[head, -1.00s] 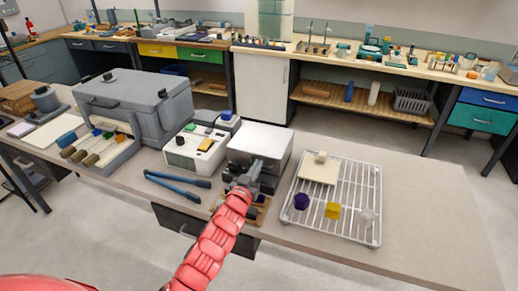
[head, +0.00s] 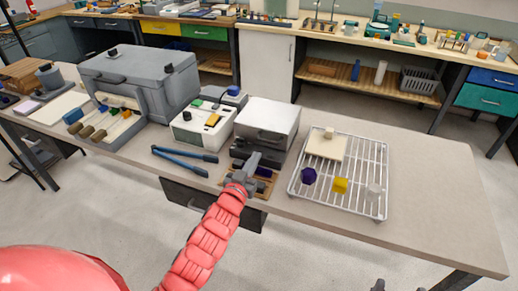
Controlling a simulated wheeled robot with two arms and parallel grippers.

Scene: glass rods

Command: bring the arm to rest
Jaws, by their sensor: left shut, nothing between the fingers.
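My left arm is red and comes in from the bottom left in the head view. Its grey left gripper (head: 252,164) is shut with nothing in it. It is over the front of the bench, in front of the silver-topped box (head: 268,117) and over a small wooden tray (head: 262,190) with dark contents, which it partly hides. I cannot tell whether it touches the tray. A small dark grey piece at the bottom edge looks like the tip of my right gripper (head: 378,286); its jaws cannot be made out.
A wire rack (head: 352,200) at right holds a pale slab (head: 325,147), a purple piece (head: 309,176), a yellow piece (head: 340,185) and a clear piece. Blue-handled tongs (head: 185,160) lie left of the gripper. A grey chest (head: 140,80) stands further left. The bench's right end is bare.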

